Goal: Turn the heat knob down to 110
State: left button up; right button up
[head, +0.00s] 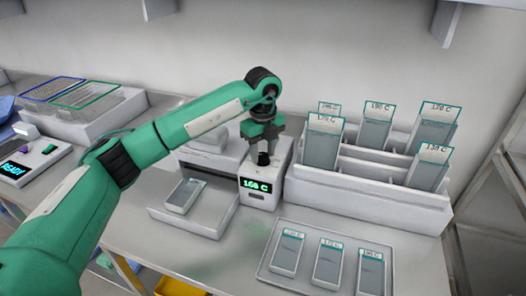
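The heat knob (263,159) is a small dark knob on top of a white control box. The box's display (259,187) reads about 168 C in green. My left gripper (263,150) points straight down at the knob from above, its fingers close together around the knob's top. The fingers hide part of the knob, and any mark on it is not readable. My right gripper is not in view.
A white rack (365,194) with several labelled grey packets stands close right of the box. A grey tray (268,262) with three packets lies in front. Left of the box, a white unit (215,222) holds one packet. A shelf (340,3) overhangs the back.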

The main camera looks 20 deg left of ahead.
pick_arm(q)
jog(key=shift+o, duration=1.2)
